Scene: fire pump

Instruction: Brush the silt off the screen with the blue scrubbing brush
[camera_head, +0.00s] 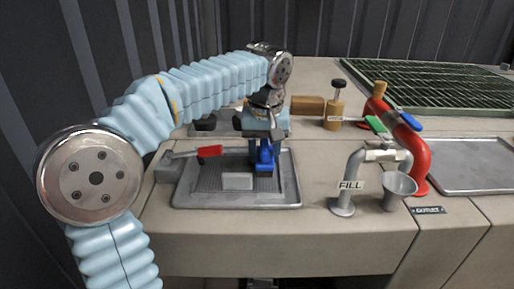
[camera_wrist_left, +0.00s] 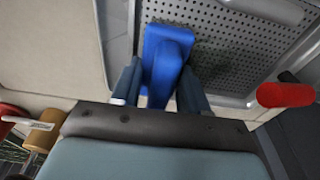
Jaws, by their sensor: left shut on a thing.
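My left gripper (camera_head: 263,139) reaches down over the screen tray and is shut on the blue scrubbing brush (camera_head: 264,160). In the left wrist view, the blue brush (camera_wrist_left: 165,60) stands between the two dark fingers of the left gripper (camera_wrist_left: 157,88). The brush's lower end is at the right part of the perforated screen (camera_head: 208,180); I cannot tell whether it touches. The screen (camera_wrist_left: 235,50) also shows behind the brush in the left wrist view. My right gripper is not in view.
To the right stand a FILL pipe (camera_head: 347,185), a grey cup (camera_head: 398,187) and a red pipe (camera_head: 416,155). The counter front is clear.

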